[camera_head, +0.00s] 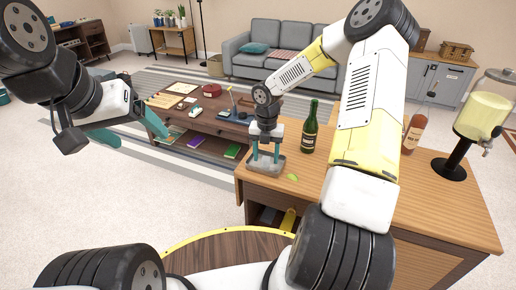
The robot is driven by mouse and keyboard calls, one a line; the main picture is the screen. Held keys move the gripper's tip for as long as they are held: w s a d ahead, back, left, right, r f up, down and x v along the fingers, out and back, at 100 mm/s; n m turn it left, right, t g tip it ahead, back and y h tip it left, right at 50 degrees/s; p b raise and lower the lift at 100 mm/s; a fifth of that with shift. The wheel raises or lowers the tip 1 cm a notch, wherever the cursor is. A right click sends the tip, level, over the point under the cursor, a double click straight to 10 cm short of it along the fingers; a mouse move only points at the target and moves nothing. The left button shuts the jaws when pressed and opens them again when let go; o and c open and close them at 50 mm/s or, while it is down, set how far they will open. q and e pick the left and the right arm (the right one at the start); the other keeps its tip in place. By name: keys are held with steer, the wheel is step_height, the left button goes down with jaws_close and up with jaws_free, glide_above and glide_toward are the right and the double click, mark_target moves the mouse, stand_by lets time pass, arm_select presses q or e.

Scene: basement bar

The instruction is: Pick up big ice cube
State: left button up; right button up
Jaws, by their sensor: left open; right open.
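A small grey tray (281,170) sits on the near left corner of the wooden bar top (420,205). My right gripper (266,159) points straight down over this tray. Its two teal fingers are apart, with the tips low in the tray. A pale greyish shape seems to lie between the fingertips, but it is too small to tell whether it is the big ice cube. My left gripper (141,140) is open and empty, out over the floor at the left, well away from the bar.
A green bottle (309,128) stands right of my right gripper, with a lime wedge (292,177) in front. A pinkish bottle (414,132) and a drink dispenser (483,115) stand farther right. A low table (215,125) with small items lies behind.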

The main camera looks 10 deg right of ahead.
jaws_close()
